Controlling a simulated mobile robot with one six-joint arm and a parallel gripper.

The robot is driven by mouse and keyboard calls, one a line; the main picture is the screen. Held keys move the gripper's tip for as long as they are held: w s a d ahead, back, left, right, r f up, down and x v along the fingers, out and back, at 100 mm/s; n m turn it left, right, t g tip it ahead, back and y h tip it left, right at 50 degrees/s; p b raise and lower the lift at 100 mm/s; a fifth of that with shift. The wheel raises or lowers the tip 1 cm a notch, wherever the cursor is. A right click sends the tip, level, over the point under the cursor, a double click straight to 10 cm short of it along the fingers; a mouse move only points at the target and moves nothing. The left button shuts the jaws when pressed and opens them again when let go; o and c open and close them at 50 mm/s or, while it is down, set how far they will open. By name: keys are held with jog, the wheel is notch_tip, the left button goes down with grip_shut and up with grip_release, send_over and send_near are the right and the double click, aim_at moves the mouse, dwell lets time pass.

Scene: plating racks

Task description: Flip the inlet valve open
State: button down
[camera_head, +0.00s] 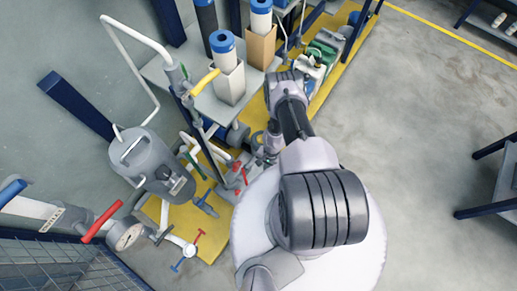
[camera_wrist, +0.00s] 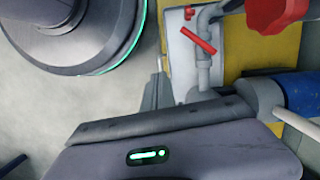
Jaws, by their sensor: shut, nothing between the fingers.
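My gripper (camera_wrist: 158,80) is shut and empty in the wrist view, its narrow grey fingers pointing up the picture. Beside it, on the right, a grey pipe fitting carries a small red lever (camera_wrist: 198,40), with a gap between lever and fingers. A larger red handle (camera_wrist: 278,12) is at the upper right. In the head view, small red valve handles (camera_head: 236,176) sit low on the rack, close to my gripper's end, which is partly hidden by the arm. I cannot tell which is the inlet valve.
A yellow platform (camera_head: 212,246) carries pipes and a grey tank (camera_head: 150,160). A pressure gauge (camera_head: 125,235) is at the lower left. Blue-capped filter cylinders (camera_head: 222,42) stand on a grey shelf. Open floor (camera_head: 420,110) lies to the right. A blue pipe part (camera_wrist: 300,95) is near the gripper.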

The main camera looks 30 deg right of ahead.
aim_at(245, 176)
jog(key=n+b, duration=0.1)
jog(key=n, duration=0.8)
jog(key=n+t+b, duration=0.1)
jog(key=n, duration=0.8)
jog(key=w+n+t+y+b, duration=0.1)
jog(key=n+b, duration=0.1)
jog(key=n, duration=0.7)
jog(key=shift+a+f, duration=0.1)
jog(key=shift+a, duration=0.15)
jog(key=w+a+f+b, duration=0.1)
jog(key=a+f+b, duration=0.4)
jog(key=f, duration=0.5)
jog(key=shift+w+a+f, duration=0.15)
jog(key=shift+w+a, duration=0.2)
jog(key=shift+a, duration=0.45)
